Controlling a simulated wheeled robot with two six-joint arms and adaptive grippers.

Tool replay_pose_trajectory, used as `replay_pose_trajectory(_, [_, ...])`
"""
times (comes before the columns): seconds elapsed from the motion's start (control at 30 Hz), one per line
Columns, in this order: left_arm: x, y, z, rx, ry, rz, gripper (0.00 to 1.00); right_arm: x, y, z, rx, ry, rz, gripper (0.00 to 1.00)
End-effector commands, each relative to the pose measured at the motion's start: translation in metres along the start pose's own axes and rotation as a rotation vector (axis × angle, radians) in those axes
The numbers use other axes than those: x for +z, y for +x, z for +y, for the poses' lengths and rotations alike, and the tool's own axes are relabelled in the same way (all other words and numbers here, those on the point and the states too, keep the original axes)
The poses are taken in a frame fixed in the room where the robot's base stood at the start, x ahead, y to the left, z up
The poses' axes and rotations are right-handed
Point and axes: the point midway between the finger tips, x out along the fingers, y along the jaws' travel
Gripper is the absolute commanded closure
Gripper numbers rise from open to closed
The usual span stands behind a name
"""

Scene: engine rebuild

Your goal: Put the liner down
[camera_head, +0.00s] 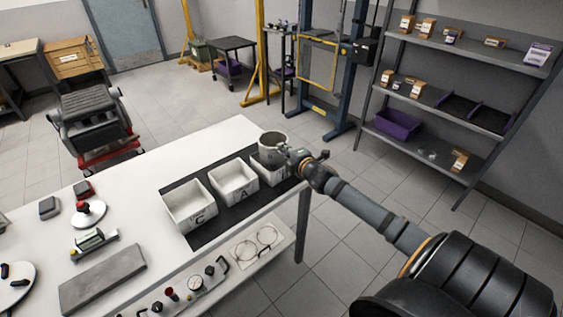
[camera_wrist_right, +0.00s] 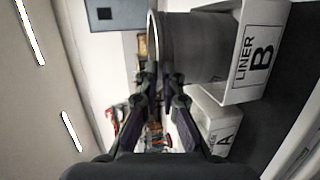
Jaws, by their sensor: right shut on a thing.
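The liner (camera_head: 272,143) is a grey metal cylinder with an open top, standing roughly upright at bin B (camera_head: 270,172), the far-right white bin on the table. In the right wrist view the liner (camera_wrist_right: 195,47) reaches to the bin labelled "LINER B" (camera_wrist_right: 258,55), whose wall hides its lower end. I cannot tell whether it touches the bin floor. My right gripper (camera_head: 287,151) is shut on the liner's rim wall. It also shows in the right wrist view (camera_wrist_right: 160,82). My left gripper is not in view.
White bins A (camera_head: 234,184) and C (camera_head: 190,207) stand beside bin B on a black mat (camera_head: 205,237). Rings (camera_head: 256,243) lie on the lower shelf. Free table surface lies behind the bins.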

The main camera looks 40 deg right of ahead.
Motion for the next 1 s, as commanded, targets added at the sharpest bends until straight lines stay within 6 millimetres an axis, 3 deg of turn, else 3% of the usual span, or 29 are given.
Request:
replay_pose_trajectory(0.23, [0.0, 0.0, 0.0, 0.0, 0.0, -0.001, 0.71, 0.0, 0.003, -0.009, 0.003, -0.001, 0.001, 1.0])
replay_pose_trajectory(0.43, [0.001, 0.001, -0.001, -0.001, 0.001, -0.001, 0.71, -0.001, 0.009, -0.038, 0.003, 0.001, 0.002, 1.0])
replay_pose_trajectory(0.63, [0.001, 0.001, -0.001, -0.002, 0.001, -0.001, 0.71, -0.001, 0.01, -0.041, 0.002, -0.002, 0.001, 1.0])
replay_pose_trajectory(0.67, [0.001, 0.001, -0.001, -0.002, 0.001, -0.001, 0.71, 0.0, 0.009, -0.043, -0.002, -0.001, 0.0, 0.91])
replay_pose_trajectory(0.8, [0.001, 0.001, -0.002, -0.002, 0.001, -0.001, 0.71, 0.0, 0.009, -0.042, -0.001, -0.001, 0.0, 0.72])
replay_pose_trajectory(1.0, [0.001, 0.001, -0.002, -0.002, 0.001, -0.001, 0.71, 0.0, 0.009, -0.042, 0.0, -0.002, 0.001, 0.72])
